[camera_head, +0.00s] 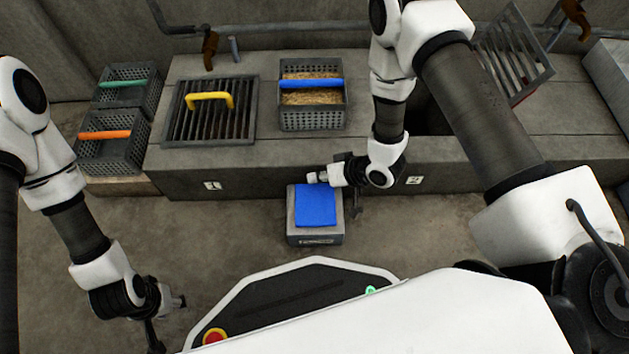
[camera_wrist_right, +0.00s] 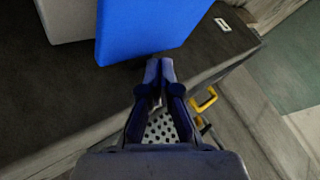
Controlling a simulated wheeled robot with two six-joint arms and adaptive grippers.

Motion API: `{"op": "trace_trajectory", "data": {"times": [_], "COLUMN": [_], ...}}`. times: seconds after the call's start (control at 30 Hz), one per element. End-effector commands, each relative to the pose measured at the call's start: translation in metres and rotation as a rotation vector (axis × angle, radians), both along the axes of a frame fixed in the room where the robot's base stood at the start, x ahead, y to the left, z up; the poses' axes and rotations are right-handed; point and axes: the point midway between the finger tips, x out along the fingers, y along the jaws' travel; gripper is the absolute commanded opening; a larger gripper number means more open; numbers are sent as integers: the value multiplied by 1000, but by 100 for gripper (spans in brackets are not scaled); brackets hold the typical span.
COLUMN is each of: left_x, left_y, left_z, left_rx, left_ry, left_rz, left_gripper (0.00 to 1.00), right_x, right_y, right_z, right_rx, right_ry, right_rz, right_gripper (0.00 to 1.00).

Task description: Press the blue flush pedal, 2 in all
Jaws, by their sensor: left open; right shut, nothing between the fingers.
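The blue flush pedal (camera_head: 316,205) lies on top of a small grey box (camera_head: 315,239) on the floor, in front of the stone bench. It also fills the top of the right wrist view (camera_wrist_right: 150,28). My right gripper (camera_head: 356,210) is beside the pedal's right edge, pointing down. In the right wrist view its fingers (camera_wrist_right: 160,68) are shut and empty, with the tips near the pedal's edge; I cannot tell whether they touch. My left gripper (camera_head: 152,338) is open, low at the left, partly hidden and far from the pedal.
The stone bench (camera_head: 240,170) carries a grate with a yellow handle (camera_head: 209,101) and a grain basket with a blue handle (camera_head: 311,84). Baskets with green (camera_head: 123,83) and orange (camera_head: 106,134) handles stand at left. A raised grate (camera_head: 513,50) leans at right. Floor left of the pedal is clear.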

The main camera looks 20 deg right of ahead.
Motion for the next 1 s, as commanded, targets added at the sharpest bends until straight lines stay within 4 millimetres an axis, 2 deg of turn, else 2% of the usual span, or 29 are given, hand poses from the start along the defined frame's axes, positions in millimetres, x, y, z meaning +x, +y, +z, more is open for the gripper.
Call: {"op": "trace_trajectory", "data": {"times": [1.0], "left_x": [0], "left_y": [0], "left_z": [-4], "left_rx": [0], "left_ry": [0], "left_rz": [0], "left_gripper": [46], "right_x": [-1], "right_y": [0], "right_z": [-10], "right_rx": [0], "right_ry": [4], "right_rz": [1], "right_gripper": [0]}}
